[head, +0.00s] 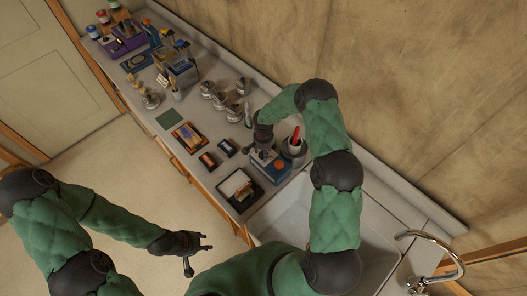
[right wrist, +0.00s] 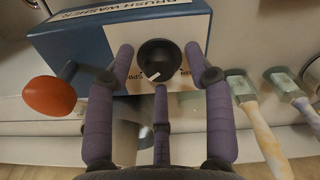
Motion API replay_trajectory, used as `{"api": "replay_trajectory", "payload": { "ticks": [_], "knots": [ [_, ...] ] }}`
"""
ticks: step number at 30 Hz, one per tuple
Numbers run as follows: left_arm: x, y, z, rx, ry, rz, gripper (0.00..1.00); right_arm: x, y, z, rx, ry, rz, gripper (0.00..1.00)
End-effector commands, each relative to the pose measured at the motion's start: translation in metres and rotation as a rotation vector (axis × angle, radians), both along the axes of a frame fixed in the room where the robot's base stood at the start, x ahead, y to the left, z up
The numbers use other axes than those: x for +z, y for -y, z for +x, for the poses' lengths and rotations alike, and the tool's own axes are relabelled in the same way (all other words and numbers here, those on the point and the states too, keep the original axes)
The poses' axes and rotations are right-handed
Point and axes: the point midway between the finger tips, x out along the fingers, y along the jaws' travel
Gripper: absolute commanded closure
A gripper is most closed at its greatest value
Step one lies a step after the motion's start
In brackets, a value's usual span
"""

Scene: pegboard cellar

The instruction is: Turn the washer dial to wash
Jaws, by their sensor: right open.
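The brush washer is a blue box with a cream front panel, on the counter in the head view (head: 264,169) and at the top of the right wrist view (right wrist: 90,45). Its round black dial (right wrist: 160,57) has a white mark toward the lower left. Lettering around it is mostly hidden. My right gripper (head: 262,143) is over the washer. In the right wrist view its purple fingers (right wrist: 160,66) are open, spread around the dial; contact is unclear. My left gripper (head: 200,250) is open and empty beside the counter, over the floor.
An orange knob (right wrist: 50,96) sticks out at the washer's left. A cup with a red-handled tool (head: 295,147) stands close to the washer. Brushes (right wrist: 255,125) lie at right in the wrist view. A tray (head: 239,189) and sink (head: 290,218) are near.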

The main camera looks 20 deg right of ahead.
Motion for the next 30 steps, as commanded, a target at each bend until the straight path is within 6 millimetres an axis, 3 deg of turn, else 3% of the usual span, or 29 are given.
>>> {"api": "replay_trajectory", "payload": {
  "ticks": [2,6,8,20,30],
  "knots": [
    [0.000,0.000,0.000,0.000,0.000,0.000,0.60,0.000,0.000,0.000,0.000,0.000,0.000,0.47],
    [0.000,0.000,0.000,0.000,0.000,0.000,0.60,0.000,0.000,0.000,0.000,0.000,0.000,0.86],
    [0.000,0.000,0.000,0.000,0.000,0.000,0.60,0.000,0.000,0.000,0.000,0.000,0.000,1.00],
    [-0.008,0.000,0.000,0.000,0.000,0.000,0.60,-0.001,0.000,0.000,0.046,0.001,0.000,1.00],
    [-0.041,0.000,0.000,0.000,0.000,0.000,0.60,-0.004,0.000,0.000,0.280,0.001,0.000,1.00]
  ]
}}
